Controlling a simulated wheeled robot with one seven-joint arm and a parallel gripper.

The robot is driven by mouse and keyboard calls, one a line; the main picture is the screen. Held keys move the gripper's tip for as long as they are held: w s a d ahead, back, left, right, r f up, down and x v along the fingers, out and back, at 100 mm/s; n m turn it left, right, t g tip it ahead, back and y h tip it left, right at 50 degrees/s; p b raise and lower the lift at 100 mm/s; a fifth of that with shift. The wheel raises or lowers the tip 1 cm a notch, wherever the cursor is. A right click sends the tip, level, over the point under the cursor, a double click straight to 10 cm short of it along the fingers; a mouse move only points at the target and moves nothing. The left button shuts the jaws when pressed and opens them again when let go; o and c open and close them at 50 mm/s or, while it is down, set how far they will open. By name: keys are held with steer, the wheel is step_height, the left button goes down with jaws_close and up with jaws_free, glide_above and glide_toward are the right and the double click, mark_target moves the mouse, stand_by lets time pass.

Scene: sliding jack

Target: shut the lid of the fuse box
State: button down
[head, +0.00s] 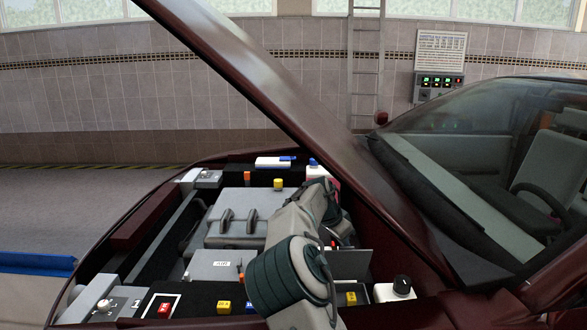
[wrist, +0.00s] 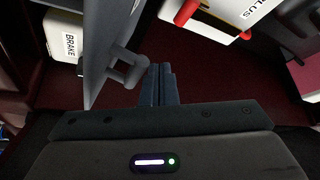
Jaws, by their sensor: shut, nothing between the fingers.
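A dark grey flat panel (head: 350,264), which looks like the raised lid of the fuse box, stands roughly upright right of my arm in the engine bay. In the wrist view a grey panel (wrist: 108,45), seen nearly edge-on, has a small handle (wrist: 126,68) on its right face. My gripper (wrist: 158,72) is shut and empty, with its fingertips just right of this handle. I cannot tell whether they touch. In the head view my arm hides the gripper and most of the fuse box body.
A white block marked BRAKE (wrist: 64,38) is left of the panel; a white block marked PLUS (wrist: 225,15) with red parts is at upper right. A large grey cover (head: 240,215) fills the middle of the bay. The raised hood (head: 270,80) slants overhead.

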mark_target(347, 257)
steer(key=shift+s+r+b, duration=0.15)
steer(key=shift+s+b, duration=0.9)
steer(key=shift+s, duration=0.4)
steer(key=shift+s+f+b, duration=0.25)
steer(key=shift+s+b, duration=0.85)
steer(key=shift+s, duration=0.2)
steer(key=shift+s+f, duration=0.1)
